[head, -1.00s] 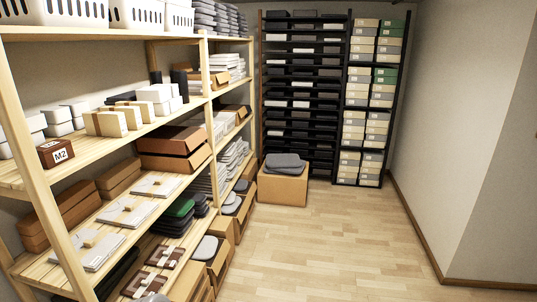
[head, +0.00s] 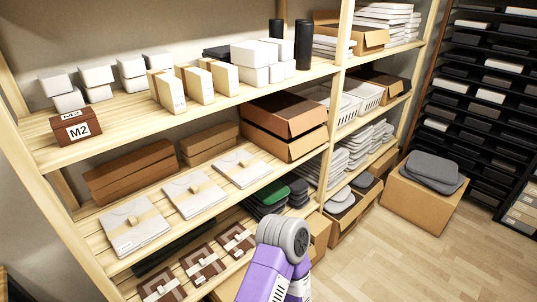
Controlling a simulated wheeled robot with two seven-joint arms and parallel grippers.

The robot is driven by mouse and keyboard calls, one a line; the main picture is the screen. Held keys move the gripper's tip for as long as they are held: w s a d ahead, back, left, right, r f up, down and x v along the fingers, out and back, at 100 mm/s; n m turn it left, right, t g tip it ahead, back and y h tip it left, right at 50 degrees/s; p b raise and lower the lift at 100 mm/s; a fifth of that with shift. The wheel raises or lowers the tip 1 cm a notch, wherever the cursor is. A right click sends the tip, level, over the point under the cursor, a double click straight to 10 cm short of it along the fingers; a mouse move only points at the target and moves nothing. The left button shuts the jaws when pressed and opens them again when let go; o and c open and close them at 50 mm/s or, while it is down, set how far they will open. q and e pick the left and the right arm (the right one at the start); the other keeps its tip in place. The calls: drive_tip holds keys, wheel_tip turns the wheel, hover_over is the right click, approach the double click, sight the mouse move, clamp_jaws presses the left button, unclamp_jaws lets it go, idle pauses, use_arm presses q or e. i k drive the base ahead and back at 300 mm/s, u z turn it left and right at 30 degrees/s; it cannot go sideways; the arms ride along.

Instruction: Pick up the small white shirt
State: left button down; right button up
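Three folded white shirts with tan bands lie in a row on the middle shelf: a left one (head: 122,238), a middle one (head: 180,200) and a right one (head: 236,174). I cannot read any size on them, so I cannot tell which is the small one. A purple link of my arm with a grey joint shows at the bottom centre, in front of the lower shelf. Neither gripper is in view.
Brown boxes (head: 130,177) stand behind the shirts, and an open cardboard box (head: 287,118) is right of them. A brown M2 block (head: 77,130) is on the shelf above. Brown banded packs (head: 201,264) lie below. Floor (head: 385,255) is clear at right.

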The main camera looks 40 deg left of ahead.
sight(241, 168)
drive_tip(key=i, duration=1.65)
drive_tip(key=u, duration=3.35)
